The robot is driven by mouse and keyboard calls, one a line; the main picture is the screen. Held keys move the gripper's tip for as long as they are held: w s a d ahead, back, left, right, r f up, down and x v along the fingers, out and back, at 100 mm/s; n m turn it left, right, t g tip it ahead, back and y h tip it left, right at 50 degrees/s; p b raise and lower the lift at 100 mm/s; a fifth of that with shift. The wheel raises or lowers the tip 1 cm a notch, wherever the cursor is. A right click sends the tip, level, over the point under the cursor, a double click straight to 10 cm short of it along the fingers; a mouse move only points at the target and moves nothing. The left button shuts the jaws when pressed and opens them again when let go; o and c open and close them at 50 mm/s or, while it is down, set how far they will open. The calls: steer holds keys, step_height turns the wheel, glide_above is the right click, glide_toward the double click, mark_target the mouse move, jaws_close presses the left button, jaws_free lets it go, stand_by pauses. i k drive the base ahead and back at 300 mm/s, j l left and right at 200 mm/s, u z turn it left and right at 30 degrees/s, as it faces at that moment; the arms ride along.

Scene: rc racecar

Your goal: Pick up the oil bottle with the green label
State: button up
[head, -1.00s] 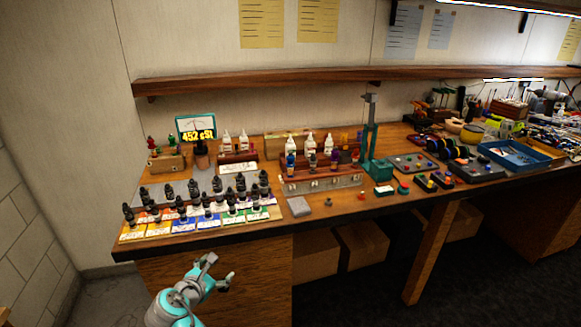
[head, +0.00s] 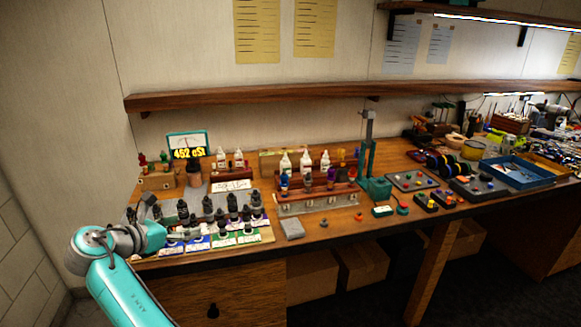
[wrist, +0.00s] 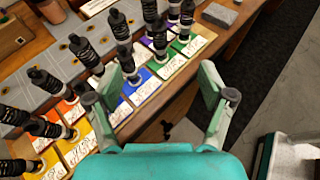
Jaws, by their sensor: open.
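Several white bottles with pointed tips stand at the back of the bench in the head view, one group (head: 304,164) behind the wooden rack and one pair (head: 238,158) further left. Their labels are too small to read, so I cannot tell which has a green label. Dark ribbed cylinders (head: 232,206) stand on coloured cards in front; the wrist view shows them too (wrist: 84,52), and a green card (wrist: 171,67) lies among them. My gripper (wrist: 156,97) is open and empty, its fingers spread over the bench's front edge beside the cards. In the head view it is at the left, partly hidden.
The wooden rack (head: 318,200) with small bottles stands mid-bench. A teal press stand (head: 370,165) is right of it. A meter sign (head: 187,145) stands at the back left. A shelf (head: 260,96) runs above the bench. A grey block (head: 292,228) lies near the front edge.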

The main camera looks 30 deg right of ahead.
mark_target(285, 165)
steer(key=i+l, duration=0.1)
steer(key=l, duration=0.25)
steer(key=i+l, duration=0.15)
steer(key=l, duration=0.2)
steer(key=i+l, duration=0.1)
steer(key=l, duration=0.3)
steer(key=i+l, duration=0.15)
steer(key=l, duration=0.2)
steer(key=i+l, duration=0.1)
steer(key=l, duration=0.25)
